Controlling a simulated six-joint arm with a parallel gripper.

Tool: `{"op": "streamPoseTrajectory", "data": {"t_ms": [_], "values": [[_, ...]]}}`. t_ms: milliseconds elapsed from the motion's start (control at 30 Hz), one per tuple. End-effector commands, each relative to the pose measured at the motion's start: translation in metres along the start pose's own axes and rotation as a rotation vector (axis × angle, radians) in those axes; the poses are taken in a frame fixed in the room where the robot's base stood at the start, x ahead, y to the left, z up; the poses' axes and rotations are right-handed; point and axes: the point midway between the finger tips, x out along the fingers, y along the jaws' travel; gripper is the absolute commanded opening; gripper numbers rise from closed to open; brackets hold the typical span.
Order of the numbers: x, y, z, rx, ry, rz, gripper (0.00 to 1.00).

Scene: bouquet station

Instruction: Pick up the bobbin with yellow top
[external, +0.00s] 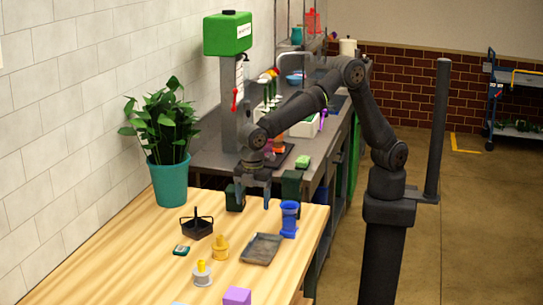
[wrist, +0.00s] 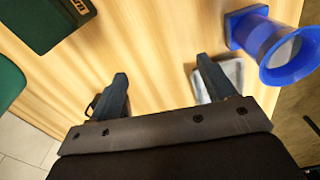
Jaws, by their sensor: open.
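Two small pieces with yellow tops stand on the wooden table in the external view. One is a pale grey bobbin with a yellow top (external: 202,274), near the front. The other is an amber-yellow piece with a yellow knob (external: 220,247), just behind it. My gripper (external: 252,205) is over the far end of the table, well behind both, pointing down. Its fingers are apart with nothing between them; they also show in the wrist view (wrist: 161,72) over bare wood. Neither yellow-topped piece can be made out in the wrist view.
A blue spool-shaped holder (external: 289,219) stands right of my gripper and also shows in the wrist view (wrist: 268,40).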

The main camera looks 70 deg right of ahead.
Motion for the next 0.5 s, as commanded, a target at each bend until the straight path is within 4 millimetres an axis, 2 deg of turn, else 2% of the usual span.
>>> {"op": "streamPoseTrajectory", "data": {"t_ms": [67,167,200,300,400,500], "values": [[-0.006,-0.001,-0.028,0.035,0.041,0.031,0.76],[-0.022,-0.004,-0.083,0.123,0.137,0.086,0.76],[-0.030,-0.007,-0.108,0.164,0.185,0.106,0.76],[-0.053,-0.019,-0.166,0.268,0.308,0.134,0.76],[-0.073,-0.033,-0.211,0.355,0.418,0.141,0.76],[-0.088,-0.045,-0.240,0.416,0.495,0.133,0.76]]}}
